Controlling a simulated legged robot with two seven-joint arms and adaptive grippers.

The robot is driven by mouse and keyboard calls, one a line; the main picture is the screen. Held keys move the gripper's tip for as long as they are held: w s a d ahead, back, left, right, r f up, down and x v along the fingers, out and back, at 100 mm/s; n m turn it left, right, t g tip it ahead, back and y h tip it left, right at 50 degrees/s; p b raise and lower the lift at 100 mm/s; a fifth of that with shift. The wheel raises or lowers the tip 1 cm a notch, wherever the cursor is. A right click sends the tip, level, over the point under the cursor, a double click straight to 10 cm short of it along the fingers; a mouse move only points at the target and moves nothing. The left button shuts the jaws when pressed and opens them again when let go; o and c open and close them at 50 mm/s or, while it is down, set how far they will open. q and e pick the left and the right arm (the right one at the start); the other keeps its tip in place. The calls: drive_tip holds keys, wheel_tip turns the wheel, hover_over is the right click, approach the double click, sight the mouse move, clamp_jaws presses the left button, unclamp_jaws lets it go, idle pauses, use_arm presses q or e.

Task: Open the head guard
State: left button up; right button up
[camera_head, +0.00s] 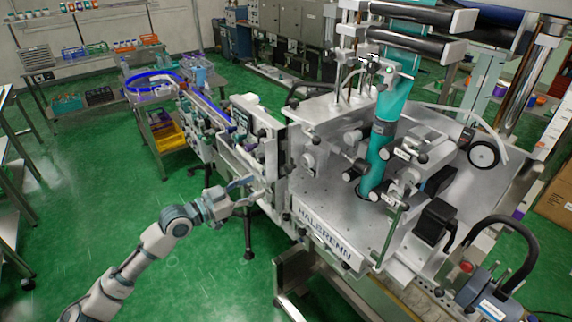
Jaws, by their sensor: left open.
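The sleeve applicator machine (330,215), marked HALBRENN on its front edge, fills the middle and right. A teal vertical tube (378,150) stands through its metal deck, with clamps and black knobs around it. I cannot clearly make out which part is the head guard; no guard panel or handle stands out. My left gripper (258,189) is open and appears empty. Its fingers point right, in front of the machine's left front side near the conveyor end; whether they touch it I cannot tell. My right gripper is not in view.
A conveyor (207,108) runs back left to a round table with a blue rim (150,78). A yellow crate (168,137) sits below it. A grey motor with a black hose (490,290) is at the lower right. The green floor (95,185) at left is mostly clear.

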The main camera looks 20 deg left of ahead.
sight(286, 171)
use_arm(q)
drive_tip(key=p+x, duration=0.2)
drive_tip(key=x, duration=0.9)
drive_tip(key=shift+w+a+p, duration=0.15)
drive_tip(key=shift+w+p, duration=0.05)
drive_tip(key=shift+p, duration=0.15)
drive_tip(key=shift+w+f, duration=0.25)
drive_tip(key=shift+w, duration=0.35)
drive_tip(key=shift+d, duration=0.55)
drive_tip(key=shift+c, duration=1)
drive_tip(key=c, duration=0.8)
